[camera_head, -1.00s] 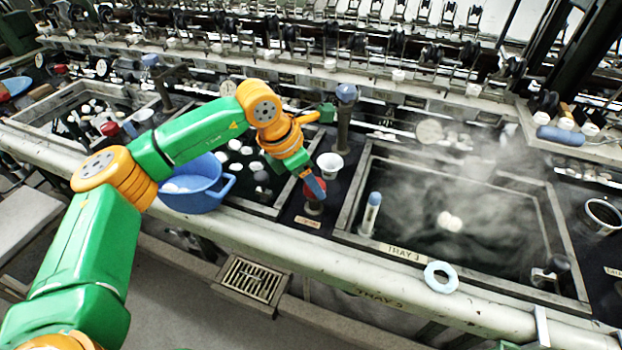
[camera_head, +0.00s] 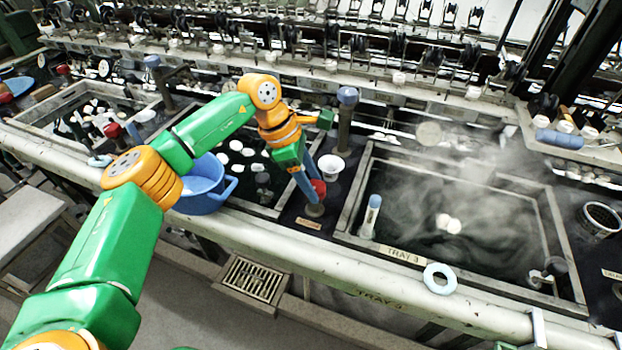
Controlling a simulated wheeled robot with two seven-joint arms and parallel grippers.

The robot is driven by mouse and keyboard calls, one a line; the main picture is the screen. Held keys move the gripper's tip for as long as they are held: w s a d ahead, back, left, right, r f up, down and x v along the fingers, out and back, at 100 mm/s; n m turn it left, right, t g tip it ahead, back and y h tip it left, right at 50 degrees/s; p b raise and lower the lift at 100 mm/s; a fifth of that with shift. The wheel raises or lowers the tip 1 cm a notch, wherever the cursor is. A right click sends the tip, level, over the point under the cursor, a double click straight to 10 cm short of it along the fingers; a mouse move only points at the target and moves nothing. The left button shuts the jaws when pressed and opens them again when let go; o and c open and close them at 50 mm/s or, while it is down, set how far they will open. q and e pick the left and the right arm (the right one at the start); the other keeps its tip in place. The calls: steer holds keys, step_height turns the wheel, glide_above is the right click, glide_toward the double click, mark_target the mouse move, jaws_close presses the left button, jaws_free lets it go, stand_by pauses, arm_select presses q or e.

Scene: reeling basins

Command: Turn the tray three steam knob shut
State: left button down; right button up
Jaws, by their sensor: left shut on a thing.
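The red steam knob (camera_head: 319,187) stands on a short post between the middle basin and the tray three basin (camera_head: 352,205), just left of that basin. A small label plate (camera_head: 308,223) lies in front of it. My left gripper (camera_head: 312,191) reaches down from the upper left, its blue-grey fingers shut on the red knob. The fingers hide part of the knob, so its turn angle cannot be read. Pale steam (camera_head: 470,175) hangs over the tray three water, where white cocoons (camera_head: 448,223) float. My right gripper is not in view.
A blue-topped post (camera_head: 347,96) stands behind the knob, and a white cup (camera_head: 330,166) is close to its right. A blue basin (camera_head: 203,188) sits left under my arm. A pale ring (camera_head: 440,278) and a thermometer-like tube (camera_head: 370,215) are at the tray's front.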

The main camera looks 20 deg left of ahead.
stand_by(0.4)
arm_select(q)
steer(key=shift+c, duration=1.2)
jaws_free()
steer(key=shift+d, duration=0.1)
steer(key=v, duration=0.7)
steer(key=shift+b, duration=0.45)
steer(key=shift+w, duration=0.1)
